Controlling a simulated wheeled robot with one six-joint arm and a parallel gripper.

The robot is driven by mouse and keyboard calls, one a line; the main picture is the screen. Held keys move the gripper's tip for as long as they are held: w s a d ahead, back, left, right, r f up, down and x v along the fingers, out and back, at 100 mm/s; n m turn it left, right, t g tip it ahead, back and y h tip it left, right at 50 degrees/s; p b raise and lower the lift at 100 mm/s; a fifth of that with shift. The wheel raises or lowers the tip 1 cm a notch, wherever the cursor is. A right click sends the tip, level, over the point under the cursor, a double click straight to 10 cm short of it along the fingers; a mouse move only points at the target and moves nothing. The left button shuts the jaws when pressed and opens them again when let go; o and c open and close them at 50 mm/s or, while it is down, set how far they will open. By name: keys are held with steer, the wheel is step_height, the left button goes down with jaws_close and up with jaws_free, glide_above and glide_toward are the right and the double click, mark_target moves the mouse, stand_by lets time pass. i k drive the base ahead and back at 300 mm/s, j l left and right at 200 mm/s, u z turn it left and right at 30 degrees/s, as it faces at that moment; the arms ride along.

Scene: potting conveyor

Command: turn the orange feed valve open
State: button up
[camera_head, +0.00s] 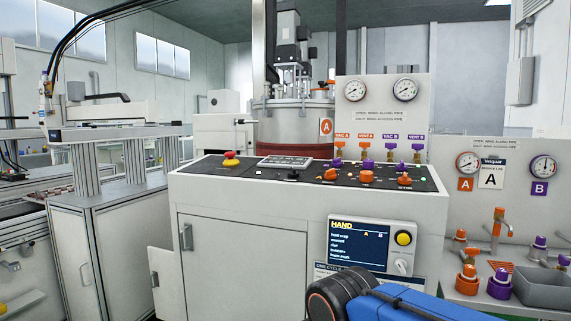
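Several orange controls show, and I cannot read a "feed" label on any. At the right, an orange upright lever (499,220) stands on a metal tap fitting beside the lower gauge panel. An orange-capped valve (467,279) and a smaller orange one (459,236) sit near it. Orange knobs (367,176) lie on the sloped black console, and small orange valves (340,146) line the panel behind. My blue and black arm enters at the bottom; my gripper is out of view.
The white console cabinet (240,240) fills the middle, with a HAND screen (360,242) on its front. Purple-capped valves (500,282) and a grey bin (543,287) stand at the right. A grey cabinet (100,250) stands left.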

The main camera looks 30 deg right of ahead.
mark_target(472, 252)
steer(key=i+z, duration=0.1)
steer(key=z, duration=0.75)
steer(key=k+z, duration=0.1)
steer(key=z, duration=1.05)
